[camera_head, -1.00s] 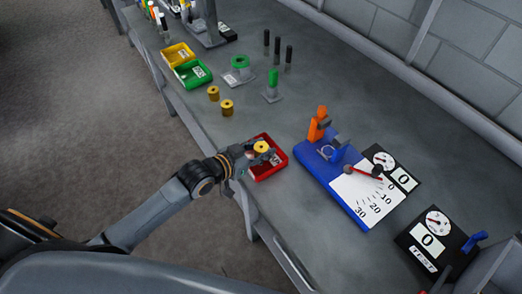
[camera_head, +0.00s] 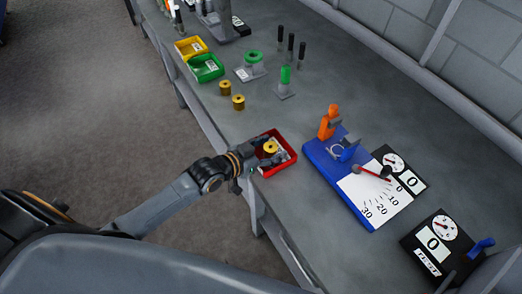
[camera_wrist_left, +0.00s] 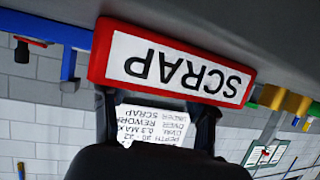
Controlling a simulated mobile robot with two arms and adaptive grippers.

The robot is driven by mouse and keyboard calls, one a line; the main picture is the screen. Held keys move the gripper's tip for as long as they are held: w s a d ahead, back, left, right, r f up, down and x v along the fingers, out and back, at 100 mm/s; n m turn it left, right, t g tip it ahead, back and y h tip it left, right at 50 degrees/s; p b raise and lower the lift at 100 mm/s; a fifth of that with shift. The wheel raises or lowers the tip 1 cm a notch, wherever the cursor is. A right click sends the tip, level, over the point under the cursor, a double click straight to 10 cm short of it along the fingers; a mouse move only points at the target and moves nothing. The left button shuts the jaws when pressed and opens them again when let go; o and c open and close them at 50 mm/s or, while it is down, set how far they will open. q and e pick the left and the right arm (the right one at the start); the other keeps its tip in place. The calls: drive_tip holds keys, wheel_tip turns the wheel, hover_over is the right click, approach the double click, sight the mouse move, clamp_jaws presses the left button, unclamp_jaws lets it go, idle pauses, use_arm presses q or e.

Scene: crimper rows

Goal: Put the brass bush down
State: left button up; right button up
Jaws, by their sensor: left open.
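The brass bush (camera_head: 270,147) is a gold ring-like part at the red tray (camera_head: 290,163) on the bench. It appears to sit low inside the tray, between my left fingers. My left gripper (camera_head: 263,155) is open over the tray. The left wrist view shows the tray's red front (camera_wrist_left: 250,90) with an upside-down SCRAP label, and dark fingers below it; the bush does not show there. My right gripper is not in view.
Two more brass bushes (camera_head: 225,87) (camera_head: 238,102) stand left of the tray. Green (camera_head: 207,69) and yellow bins are farther left. A blue fixture (camera_head: 322,160) with an orange handle stands close on the right. Bench between is clear.

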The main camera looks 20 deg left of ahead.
use_arm(q)
drive_tip(key=b+v, duration=0.1)
drive_tip(key=v, duration=1.1)
drive_tip(key=s+f+n+g+y, duration=0.2)
drive_tip(key=s+f+g+y, duration=0.15)
drive_tip(key=s, duration=0.45)
drive_tip(key=s+f+n+g+y, duration=0.2)
drive_tip(key=s+f+g+y, duration=0.1)
drive_tip(key=s+f+g, duration=0.3)
wheel_tip(320, 180, down, 24)
drive_tip(key=s, duration=0.2)
drive_tip(key=s+a+f+g, duration=0.1)
drive_tip(key=s+a+f, duration=0.2)
drive_tip(key=s+f, duration=1.3)
drive_tip(key=shift+s+f+m, duration=0.35)
drive_tip(key=shift+s+m, duration=0.05)
drive_tip(key=shift+s, duration=0.3)
